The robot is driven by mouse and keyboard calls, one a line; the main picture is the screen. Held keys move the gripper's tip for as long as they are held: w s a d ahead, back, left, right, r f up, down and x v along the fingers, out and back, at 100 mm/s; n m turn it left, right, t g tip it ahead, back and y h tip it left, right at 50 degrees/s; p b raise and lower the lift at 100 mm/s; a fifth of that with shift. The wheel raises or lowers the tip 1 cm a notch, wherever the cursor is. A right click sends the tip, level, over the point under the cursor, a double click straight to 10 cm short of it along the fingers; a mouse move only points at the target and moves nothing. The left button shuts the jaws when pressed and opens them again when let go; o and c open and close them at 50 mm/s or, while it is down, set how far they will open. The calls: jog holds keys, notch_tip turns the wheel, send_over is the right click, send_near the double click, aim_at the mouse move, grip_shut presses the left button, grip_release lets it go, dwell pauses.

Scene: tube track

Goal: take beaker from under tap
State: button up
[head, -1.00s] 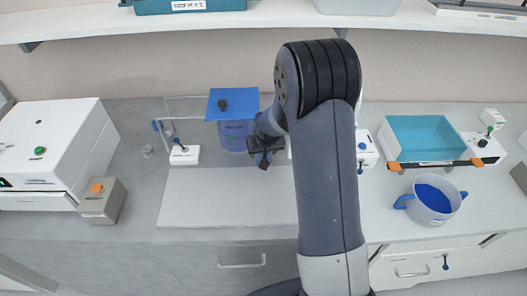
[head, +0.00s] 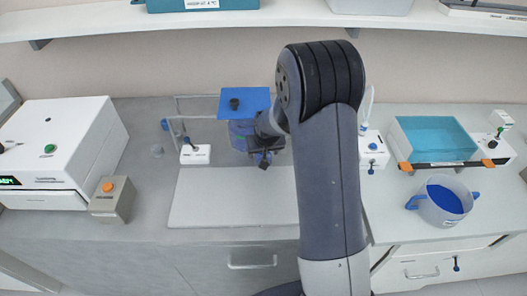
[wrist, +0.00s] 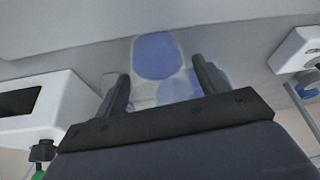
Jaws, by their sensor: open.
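In the head view, a blue vessel (head: 239,136) that looks like the beaker stands on the counter beneath a square blue plate (head: 258,96) with a black knob. The tap outlet cannot be made out. My gripper (head: 263,160) is low at the vessel's front right and covers part of it. In the wrist view, my gripper (wrist: 163,82) is open, with one finger on each side. A rounded translucent blue shape (wrist: 155,55) shows between and beyond the fingers, with a second blue patch partly behind the right finger. Contact cannot be told.
A small white stand (head: 195,153) with a blue handle is left of the vessel. A white machine (head: 66,145) and grey box (head: 112,199) stand further left. At right are a teal-topped tray (head: 433,138) and a blue-handled pot (head: 442,202). The pale board (head: 232,205) is clear in front.

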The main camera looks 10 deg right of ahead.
jog(key=shift+o, duration=1.3)
jog(key=b+v, duration=0.1)
jog(key=v, duration=0.9)
jog(key=shift+r+b, duration=0.3)
jog(key=shift+r, duration=0.1)
jog(key=shift+s+f, duration=0.1)
jog(key=shift+p+x, duration=0.8)
jog(key=shift+x, duration=4.5)
